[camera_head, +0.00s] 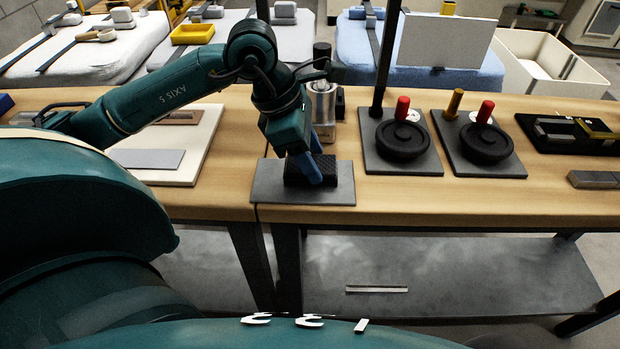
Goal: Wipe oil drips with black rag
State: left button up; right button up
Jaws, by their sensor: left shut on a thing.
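The black rag (344,174) is a dark, block-shaped pad on a flat grey plate (270,188) near the front edge of the wooden workbench. My left gripper (311,172) points down at it, with blue fingers shut on the rag. The rag appears to rest on the plate or just above it; I cannot tell which. The fingers and the arm hide part of the rag. I cannot make out oil drips on the plate. My right gripper is not in view.
A metal bottle (322,100) stands just behind the plate. To the right are two dark bases with black handwheels (403,141) (486,143) and red knobs. A black tray (560,146) lies farther right. A pale board (195,172) lies left. Bare bench (430,200) shows in front.

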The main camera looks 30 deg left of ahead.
pick_arm(q)
jog(key=shift+w+a+f, duration=0.1)
jog(key=shift+w+a, duration=0.1)
dwell(0.6)
jog(key=shift+s+d+b, duration=0.4)
jog(key=shift+s+d, duration=0.2)
jog(key=shift+s, duration=0.35)
jog(key=shift+s+d+r, duration=0.2)
jog(key=shift+s+d, duration=0.15)
jog(key=shift+s, duration=0.2)
jog(key=shift+w+a+f+b, duration=0.15)
jog(key=shift+w+a, duration=0.15)
jog(key=shift+w, duration=0.2)
jog(key=shift+w+a+r+b, duration=0.15)
jog(key=shift+w+a, duration=0.1)
jog(key=shift+w, duration=0.3)
jog(key=shift+w+a+f+b, duration=0.15)
jog(key=shift+w+a, duration=0.15)
jog(key=shift+w, duration=0.2)
